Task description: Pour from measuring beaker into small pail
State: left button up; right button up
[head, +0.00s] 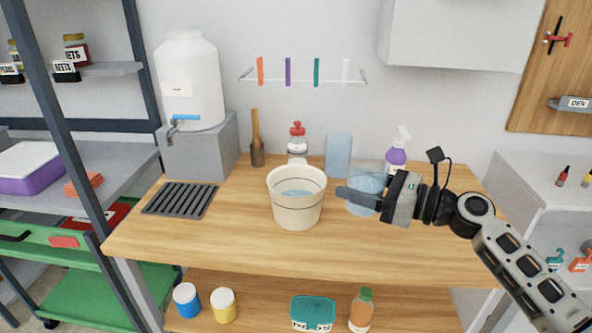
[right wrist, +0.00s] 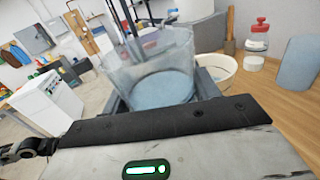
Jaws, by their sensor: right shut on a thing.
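The clear measuring beaker (head: 366,172) holds blue liquid and stands close to upright at the right of the pail. It also shows in the right wrist view (right wrist: 150,70), with the liquid low inside it. My right gripper (head: 358,196) is shut on the beaker from the right; its fingers partly cover the lower part. The small pail (head: 297,211) is cream with dark bands and stands upright on the table. Some blue shows inside it. Its rim shows behind the beaker in the right wrist view (right wrist: 228,66). My left gripper is not in view.
Behind stand a red-capped bottle (head: 297,143), a blue block-like item (head: 338,155) and a purple spray bottle (head: 397,158). A dark drain grate (head: 180,199) and a water dispenser (head: 190,90) are at left. The front of the wooden table (head: 240,248) is clear.

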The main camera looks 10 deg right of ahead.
aim_at(297, 191)
jog(key=i, duration=0.95)
